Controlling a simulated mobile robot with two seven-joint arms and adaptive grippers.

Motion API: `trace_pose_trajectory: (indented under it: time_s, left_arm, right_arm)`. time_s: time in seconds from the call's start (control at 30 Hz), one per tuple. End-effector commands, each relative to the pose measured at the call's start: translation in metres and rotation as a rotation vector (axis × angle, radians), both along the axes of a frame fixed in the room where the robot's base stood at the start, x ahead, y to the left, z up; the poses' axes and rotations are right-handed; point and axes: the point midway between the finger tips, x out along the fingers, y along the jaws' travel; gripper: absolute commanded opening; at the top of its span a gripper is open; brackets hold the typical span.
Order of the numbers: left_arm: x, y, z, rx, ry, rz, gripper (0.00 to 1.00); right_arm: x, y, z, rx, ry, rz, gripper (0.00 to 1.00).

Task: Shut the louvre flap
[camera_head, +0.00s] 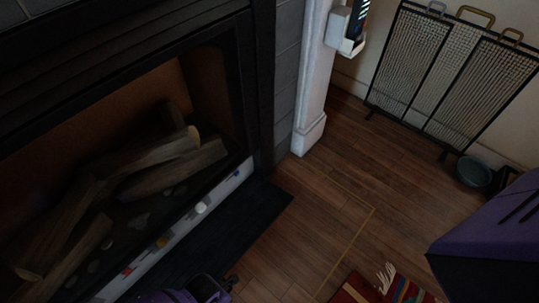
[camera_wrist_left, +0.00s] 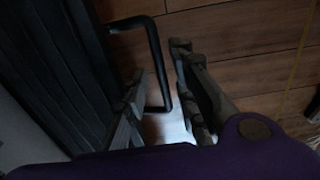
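The louvre flap (camera_head: 240,232) is a black panel folded out low in front of the fireplace, showing a pale control strip (camera_head: 172,236) with knobs and coloured marks behind it. In the left wrist view the flap (camera_wrist_left: 55,75) is dark and ribbed along the left side. Its black bar handle (camera_wrist_left: 155,45) sticks out from it. My left gripper (camera_wrist_left: 162,66) is open, with the handle's bar between its two fingers; I cannot tell whether they touch it. In the head view my left gripper (camera_head: 222,285) is at the bottom edge, partly cut off. My right gripper is not in view.
Logs (camera_head: 165,160) lie in the fireplace. A white pillar (camera_head: 312,90) stands to its right. A folding mesh screen (camera_head: 450,75) and a teal bowl (camera_head: 473,171) are by the wall. A patterned rug (camera_head: 385,291) lies at the bottom. The wooden floor (camera_head: 330,195) between is clear.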

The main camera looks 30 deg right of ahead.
Motion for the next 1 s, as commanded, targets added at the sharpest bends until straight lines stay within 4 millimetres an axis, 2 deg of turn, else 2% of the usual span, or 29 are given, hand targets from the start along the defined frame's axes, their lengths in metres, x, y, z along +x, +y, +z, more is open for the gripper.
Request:
trace_pose_trajectory:
  time_s: [0.1,0.3,0.77,1.0]
  left_arm:
    - [0.000,0.000,0.001,-0.001,0.000,0.000,0.26]
    - [0.000,0.000,0.001,0.000,0.000,0.000,0.00]
    - [0.003,0.001,0.004,-0.002,0.007,0.001,0.00]
    - [0.009,0.002,0.026,-0.030,0.090,0.002,0.00]
  right_arm:
    - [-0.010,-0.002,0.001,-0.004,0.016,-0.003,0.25]
    - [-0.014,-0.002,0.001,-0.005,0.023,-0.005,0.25]
    - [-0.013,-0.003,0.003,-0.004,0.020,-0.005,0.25]
    - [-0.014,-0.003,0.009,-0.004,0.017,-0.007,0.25]
